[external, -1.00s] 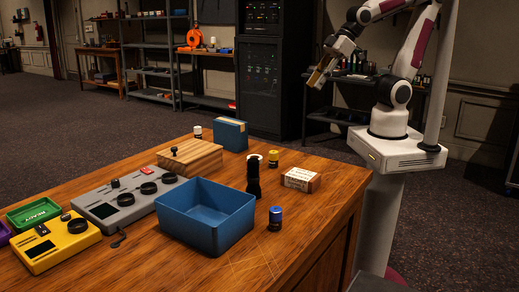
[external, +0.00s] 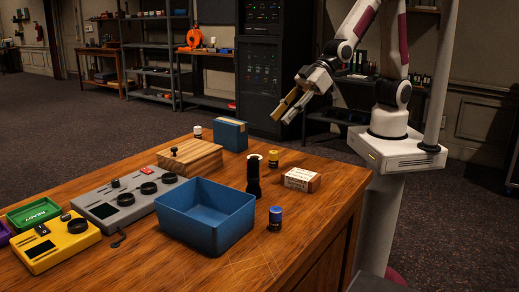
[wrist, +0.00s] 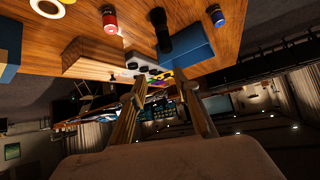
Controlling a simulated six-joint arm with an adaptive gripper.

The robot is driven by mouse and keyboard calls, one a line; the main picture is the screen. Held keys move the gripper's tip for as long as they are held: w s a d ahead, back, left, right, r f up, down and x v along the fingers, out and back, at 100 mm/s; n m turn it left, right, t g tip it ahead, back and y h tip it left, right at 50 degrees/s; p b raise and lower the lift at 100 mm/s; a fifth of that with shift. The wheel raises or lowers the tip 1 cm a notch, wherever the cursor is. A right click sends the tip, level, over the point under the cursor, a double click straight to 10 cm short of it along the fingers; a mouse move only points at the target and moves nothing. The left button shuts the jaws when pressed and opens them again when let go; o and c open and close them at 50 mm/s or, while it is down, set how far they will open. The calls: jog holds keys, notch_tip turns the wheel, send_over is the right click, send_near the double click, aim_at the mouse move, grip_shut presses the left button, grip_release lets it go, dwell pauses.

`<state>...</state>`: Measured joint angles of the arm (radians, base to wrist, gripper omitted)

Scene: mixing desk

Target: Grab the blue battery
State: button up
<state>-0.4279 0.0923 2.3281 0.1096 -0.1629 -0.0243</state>
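The blue battery (external: 275,218) stands upright near the right edge of the wooden desk, just right of the blue bin. It has a blue top and a dark lower body. In the wrist view the blue battery (wrist: 216,16) is at the top right, beyond the fingers. My gripper (external: 283,119) is in the air past the desk's far right edge, well away from the battery. The wrist view shows my gripper (wrist: 162,77) with its two fingers apart and nothing between them.
The blue bin (external: 205,214) and black flashlight (external: 253,178) stand close to the battery. A red cylinder (wrist: 110,19) shows in the wrist view. The front right desk corner is clear.

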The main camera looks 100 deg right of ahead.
jog(key=w+a+f+n+y, duration=0.1)
jog(key=w+a+f, duration=0.2)
jog(key=a+f, duration=0.5)
jog(key=n+t+y, duration=0.2)
send_near(278, 208)
jog(key=w, duration=0.2)
jog(key=shift+w+d+f, duration=0.15)
jog(key=shift+w+f, duration=0.1)
jog(key=shift+f, duration=0.15)
jog(key=shift+s+a+f, duration=0.2)
jog(key=shift+a+f, duration=0.25)
jog(key=shift+a, duration=0.05)
jog(key=shift+w, duration=0.1)
jog(key=shift+x, duration=1.25)
jog(key=shift+a, duration=0.1)
jog(key=shift+a+r+x, duration=0.1)
jog(key=shift+r+x, duration=0.05)
jog(key=shift+x, duration=0.65)
jog(key=shift+a+r+x, duration=0.15)
jog(key=shift+x, duration=1.6)
